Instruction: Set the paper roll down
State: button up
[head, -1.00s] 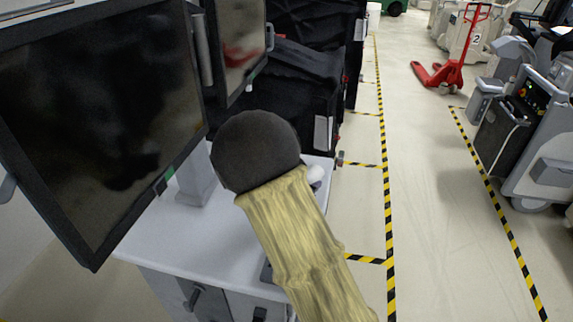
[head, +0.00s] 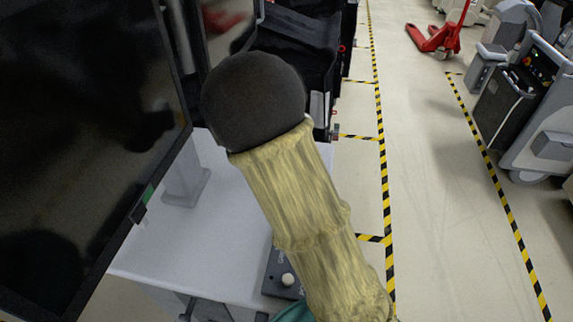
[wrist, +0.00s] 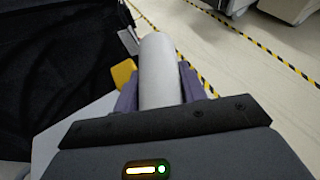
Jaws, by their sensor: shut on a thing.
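The paper roll (wrist: 159,65) is a pale grey-white cylinder in the wrist view, pointing away from my gripper. My gripper (wrist: 160,88) is shut on it, with a purple finger on each side. The roll's far end lies in front of the floor and the dark cart area in that view; whether its underside touches anything cannot be seen. In the head view my sleeved arm hides both gripper and roll. The white cart top (head: 225,245) lies beneath my arm there.
A large dark monitor (head: 80,130) stands on the cart at left. A black box with a pale knob (head: 283,275) sits on the cart's front part. A yellow object (wrist: 122,72) is left of the roll. Black-covered carts (head: 305,45) stand behind; the striped-line aisle (head: 430,200) is clear.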

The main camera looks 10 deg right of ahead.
notch_tip(320, 180, down, 14)
jog(key=shift+f+p, duration=0.1)
jog(key=shift+p, duration=0.3)
dwell(0.3)
jog(key=shift+f+p, duration=0.3)
jog(key=shift+f, duration=1.65)
jog(key=shift+f, duration=0.2)
jog(key=o, duration=1.1)
jog(key=shift+c, duration=0.2)
jog(key=shift+r, duration=0.2)
